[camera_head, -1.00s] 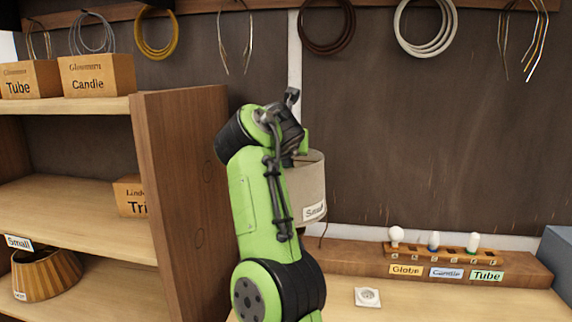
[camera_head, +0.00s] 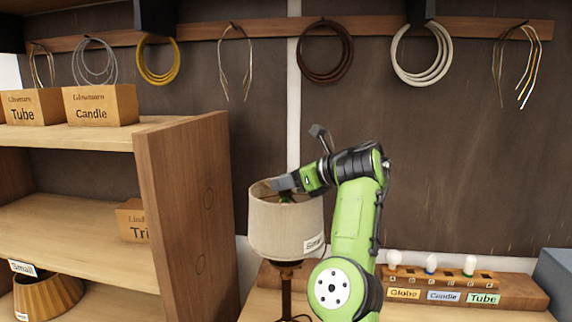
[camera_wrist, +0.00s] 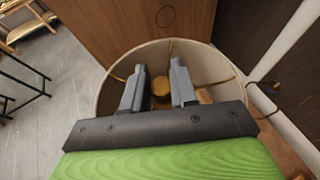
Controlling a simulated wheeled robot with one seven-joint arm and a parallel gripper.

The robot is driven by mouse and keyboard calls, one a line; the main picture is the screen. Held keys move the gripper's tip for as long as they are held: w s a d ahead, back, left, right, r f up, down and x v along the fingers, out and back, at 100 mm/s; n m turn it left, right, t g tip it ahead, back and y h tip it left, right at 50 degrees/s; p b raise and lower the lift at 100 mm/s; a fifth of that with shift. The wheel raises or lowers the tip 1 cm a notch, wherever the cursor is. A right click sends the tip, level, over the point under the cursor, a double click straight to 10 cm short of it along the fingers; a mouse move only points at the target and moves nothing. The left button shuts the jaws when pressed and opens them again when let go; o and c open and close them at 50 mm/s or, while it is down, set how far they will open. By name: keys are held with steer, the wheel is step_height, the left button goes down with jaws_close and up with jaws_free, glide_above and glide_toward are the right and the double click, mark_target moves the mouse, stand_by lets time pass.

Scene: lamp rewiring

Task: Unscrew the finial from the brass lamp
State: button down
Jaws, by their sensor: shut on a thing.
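The lamp has a beige drum shade (camera_head: 272,232) and a dark brass stem (camera_head: 287,290), and stands upright on the bench. My gripper (camera_head: 282,186) reaches in at the shade's open top from the right. In the wrist view, my gripper's two fingers (camera_wrist: 160,82) point down inside the shade rim (camera_wrist: 112,75), on either side of a round brass-coloured piece, the finial (camera_wrist: 160,90). My gripper is shut on the finial. The fingers hide part of it, and its thread is not visible.
A wooden shelf unit (camera_head: 190,200) stands close to the left of the lamp. A bulb rack (camera_head: 440,274) with several bulbs is at the right. Wire coils hang on the wall rail (camera_head: 270,32) above. A slim cord (camera_wrist: 268,87) runs beside the shade.

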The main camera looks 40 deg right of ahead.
steer(key=shift+s, duration=0.1)
steer(key=shift+c, duration=2.1)
jaws_free()
steer(key=shift+a, duration=0.1)
